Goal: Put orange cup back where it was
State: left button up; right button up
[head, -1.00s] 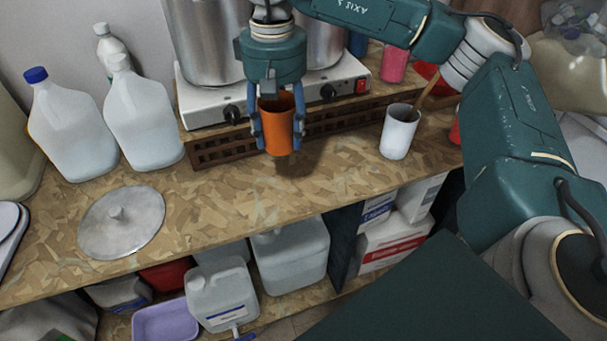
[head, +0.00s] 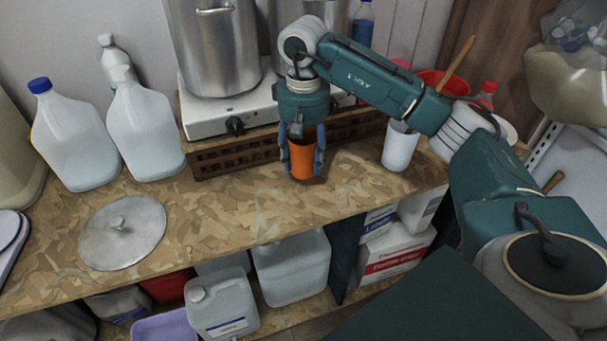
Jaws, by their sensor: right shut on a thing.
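The orange cup (head: 301,160) is upright at the OSB worktop (head: 240,212), in front of the dark wooden slatted stand. My right gripper (head: 302,160) points down from above, with one finger on each side of the cup, and is shut on it. The cup's base is at or just above the worktop; I cannot tell whether it touches. The upper rim of the cup is partly hidden by the gripper. My left gripper is not in the head view.
A white cup (head: 400,147) stands to the right, close to my right arm. A metal lid (head: 122,232) lies at left, near white jugs (head: 146,128). A hotplate (head: 217,117) with steel pots is behind. The worktop's front middle is clear.

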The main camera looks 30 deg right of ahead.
notch_tip(320, 180, down, 3)
jog(key=shift+r, duration=0.2)
notch_tip(320, 180, down, 3)
jog(key=shift+f+p, duration=0.1)
jog(key=shift+p, duration=0.6)
jog(key=shift+f, duration=0.25)
jog(key=shift+f, duration=0.1)
jog(key=shift+f+b, duration=0.15)
jog(key=shift+b, duration=0.15)
jog(key=o, duration=1.2)
jog(key=shift+r, duration=0.2)
